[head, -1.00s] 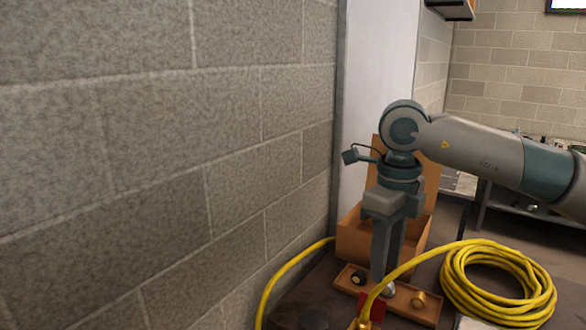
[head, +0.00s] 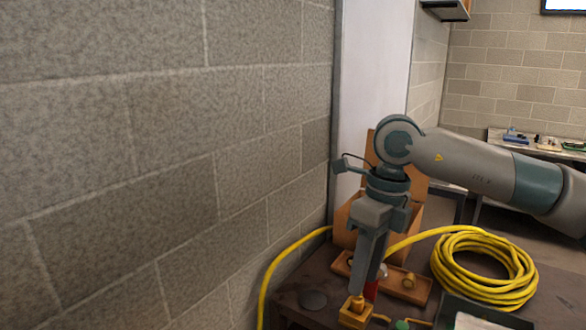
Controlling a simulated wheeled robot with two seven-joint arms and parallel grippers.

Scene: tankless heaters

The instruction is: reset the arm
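My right arm comes in from the right in the head view. Its gripper (head: 368,270) points down over the dark table (head: 400,318). The two fingers overlap from this side, so their gap is hard to judge. The fingertips are just above or behind a brass fitting (head: 355,312) near the table's front; I cannot tell whether they touch. A small red item (head: 371,290) shows beside the fingers, partly hidden. My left gripper is out of view.
A shallow wooden tray (head: 420,292) with a brass piece (head: 409,281) lies behind the gripper. An open wooden box (head: 345,222) stands further back. A coiled yellow hose (head: 500,290) lies to the right. A block wall (head: 150,170) closes off the left. A bench (head: 545,150) with small items stands far right.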

